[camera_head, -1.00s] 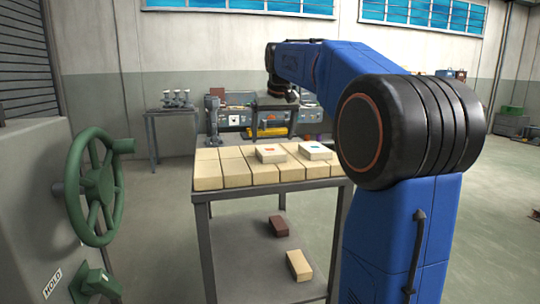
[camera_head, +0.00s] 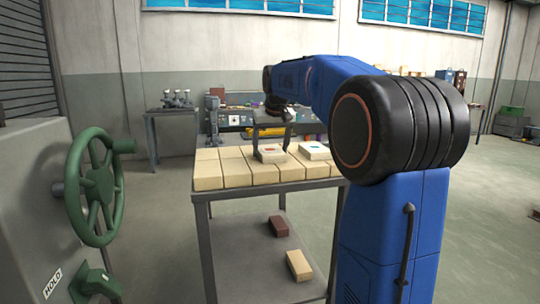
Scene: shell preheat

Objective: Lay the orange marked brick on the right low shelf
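A pale brick with a red mark (camera_head: 271,155) lies on top of the pale brick layer on the table. A brick with a blue-green mark (camera_head: 314,152) lies to its right. I see no clearly orange mark; part of the table top is hidden behind my arm. My gripper (camera_head: 271,141) points down over the red-marked brick, its fingers wide apart near the brick's two sides. I cannot tell whether they touch it. The table's low shelf (camera_head: 240,262) carries a dark brown brick (camera_head: 278,226) and a pale brick (camera_head: 299,265). My arm hides the area to its right.
The table (camera_head: 203,225) bears several pale bricks (camera_head: 207,178). A green handwheel (camera_head: 97,185) on a grey cabinet (camera_head: 30,200) stands at the near left. Workbenches line the back wall. Open floor shows at the right.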

